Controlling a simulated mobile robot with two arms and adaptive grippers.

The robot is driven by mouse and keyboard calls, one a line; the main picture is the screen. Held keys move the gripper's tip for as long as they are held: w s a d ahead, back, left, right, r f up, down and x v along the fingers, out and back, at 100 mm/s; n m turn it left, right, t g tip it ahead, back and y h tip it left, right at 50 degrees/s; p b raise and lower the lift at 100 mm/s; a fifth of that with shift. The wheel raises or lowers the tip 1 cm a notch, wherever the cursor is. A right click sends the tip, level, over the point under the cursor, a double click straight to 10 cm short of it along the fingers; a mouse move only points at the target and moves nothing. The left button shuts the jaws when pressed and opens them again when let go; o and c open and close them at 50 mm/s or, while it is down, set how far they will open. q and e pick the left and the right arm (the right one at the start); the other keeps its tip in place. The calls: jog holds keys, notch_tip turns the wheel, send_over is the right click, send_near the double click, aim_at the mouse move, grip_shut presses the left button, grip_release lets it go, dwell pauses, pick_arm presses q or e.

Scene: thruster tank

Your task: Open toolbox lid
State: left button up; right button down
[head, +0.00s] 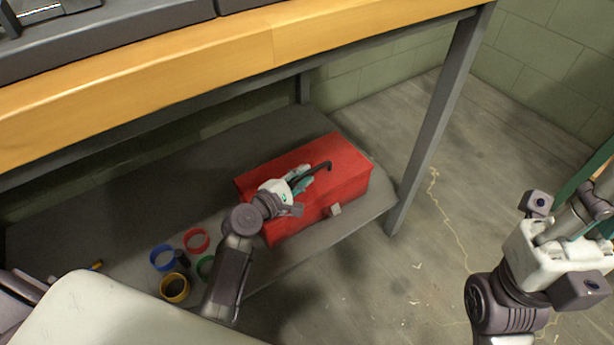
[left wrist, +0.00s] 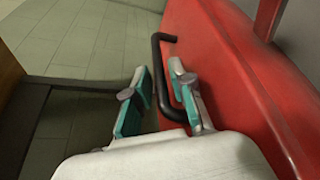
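The red toolbox (head: 345,182) stands on the grey lower shelf under the bench, with its lid down. A black bar handle (head: 322,168) rises from its top. It also shows in the left wrist view (left wrist: 160,75), beside the red surface (left wrist: 235,85). My left gripper (head: 301,180) is over the toolbox top at the handle. In the left wrist view its two teal-padded fingers (left wrist: 160,85) are apart, with part of the handle between them. I cannot tell whether they touch it. A small light latch (head: 334,209) is on the front. My right gripper's fingers cannot be made out at the right edge.
Blue (head: 162,257), red (head: 197,240), yellow (head: 174,288) and green (head: 206,267) rings lie on the shelf (head: 110,215) left of the toolbox. A grey table leg (head: 440,120) stands to its right. The wooden bench edge (head: 200,75) hangs above.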

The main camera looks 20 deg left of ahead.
pick_arm(q)
jog(key=shift+x, duration=1.05)
grip_shut()
